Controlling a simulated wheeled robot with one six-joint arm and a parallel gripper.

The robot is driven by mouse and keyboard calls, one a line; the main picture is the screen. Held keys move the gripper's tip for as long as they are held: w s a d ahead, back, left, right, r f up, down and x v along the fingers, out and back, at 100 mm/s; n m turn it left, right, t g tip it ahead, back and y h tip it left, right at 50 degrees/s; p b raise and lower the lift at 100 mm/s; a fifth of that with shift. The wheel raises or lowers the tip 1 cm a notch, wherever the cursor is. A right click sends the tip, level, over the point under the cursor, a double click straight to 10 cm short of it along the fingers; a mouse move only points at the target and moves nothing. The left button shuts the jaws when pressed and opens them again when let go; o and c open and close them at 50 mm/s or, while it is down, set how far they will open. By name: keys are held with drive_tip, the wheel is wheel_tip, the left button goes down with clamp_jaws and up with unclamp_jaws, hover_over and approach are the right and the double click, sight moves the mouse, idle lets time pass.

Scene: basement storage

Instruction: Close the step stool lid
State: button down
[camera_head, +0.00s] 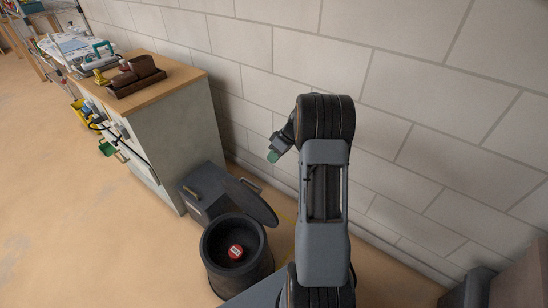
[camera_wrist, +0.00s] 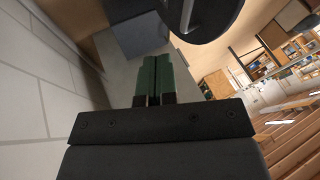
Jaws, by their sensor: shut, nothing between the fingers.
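The step stool (camera_head: 218,268) is a dark round tub on the floor, seen from above in the head view. Its round lid (camera_head: 252,203) stands open, tilted up at the tub's back right side. A red, round-topped item (camera_head: 235,252) lies inside the tub. My gripper (camera_head: 273,156), with green fingertips, is above and behind the lid, near the wall, apart from it. In the wrist view my gripper's green fingers (camera_wrist: 153,80) are together with nothing between them. The dark disc of the lid (camera_wrist: 200,18) shows at the top, beyond the fingertips.
A grey box (camera_head: 205,190) with a handle stands right behind the stool. A wood-topped cabinet (camera_head: 190,130) stands to the left, holding brown items (camera_head: 137,76). A block wall (camera_head: 400,80) runs close behind my arm. The floor at left (camera_head: 60,220) is clear.

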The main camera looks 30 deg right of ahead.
drive_tip(key=a+f+b, duration=0.1)
drive_tip(key=a+f, duration=0.5)
drive_tip(key=shift+s+a+f+b, duration=0.25)
drive_tip(key=shift+a+f+b, duration=0.05)
idle(0.3)
